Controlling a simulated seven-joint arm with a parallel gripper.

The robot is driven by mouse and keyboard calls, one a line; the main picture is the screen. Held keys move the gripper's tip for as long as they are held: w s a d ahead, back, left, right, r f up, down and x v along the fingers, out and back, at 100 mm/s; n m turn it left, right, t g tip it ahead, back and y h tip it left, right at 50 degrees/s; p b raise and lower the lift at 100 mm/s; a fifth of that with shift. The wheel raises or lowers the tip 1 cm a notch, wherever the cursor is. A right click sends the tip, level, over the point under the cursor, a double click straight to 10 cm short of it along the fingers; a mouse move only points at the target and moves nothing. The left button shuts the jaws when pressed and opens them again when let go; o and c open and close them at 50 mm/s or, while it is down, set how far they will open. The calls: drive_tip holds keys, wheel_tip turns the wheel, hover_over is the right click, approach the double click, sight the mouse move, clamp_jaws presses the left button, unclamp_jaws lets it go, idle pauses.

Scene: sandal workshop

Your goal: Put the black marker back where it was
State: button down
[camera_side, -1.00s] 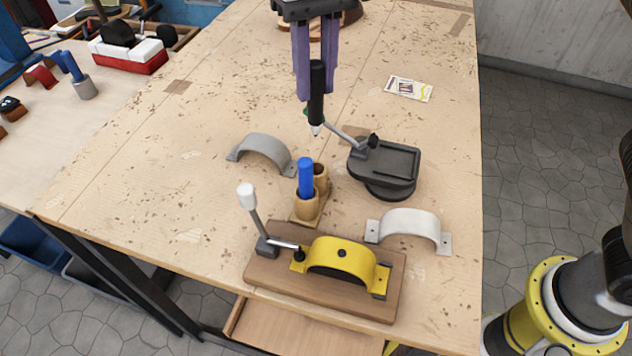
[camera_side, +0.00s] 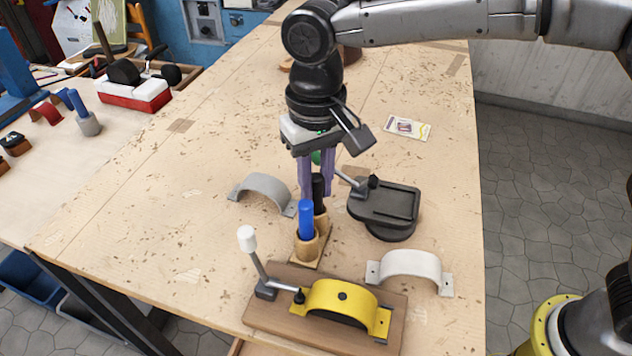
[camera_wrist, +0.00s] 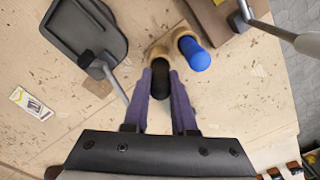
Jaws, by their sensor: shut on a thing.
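The black marker (camera_side: 319,190) stands upright between the purple fingers of my gripper (camera_side: 315,192), which is shut on it. Its lower end is down at the rear cup of the small wooden holder (camera_side: 306,262) and appears to be inside it; the cup rim hides the tip. A blue marker (camera_side: 306,219) stands in the front cup. In the wrist view, the black marker (camera_wrist: 160,80) shows end-on between the fingertips, beside the blue marker (camera_wrist: 198,57) and the holder (camera_wrist: 158,50).
A black swivel stand (camera_side: 385,210) is close on the right. A grey arch (camera_side: 265,188) lies left and a white arch (camera_side: 410,265) lies front right. A yellow arch (camera_side: 345,297) sits on a wooden clamp board (camera_side: 268,310) with an upright white-tipped lever (camera_side: 247,240).

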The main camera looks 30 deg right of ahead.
drive_tip(key=shift+f, duration=0.15)
drive_tip(key=c, duration=0.7)
unclamp_jaws()
wheel_tip(320, 180, up, 12)
drive_tip(key=shift+r, duration=0.15)
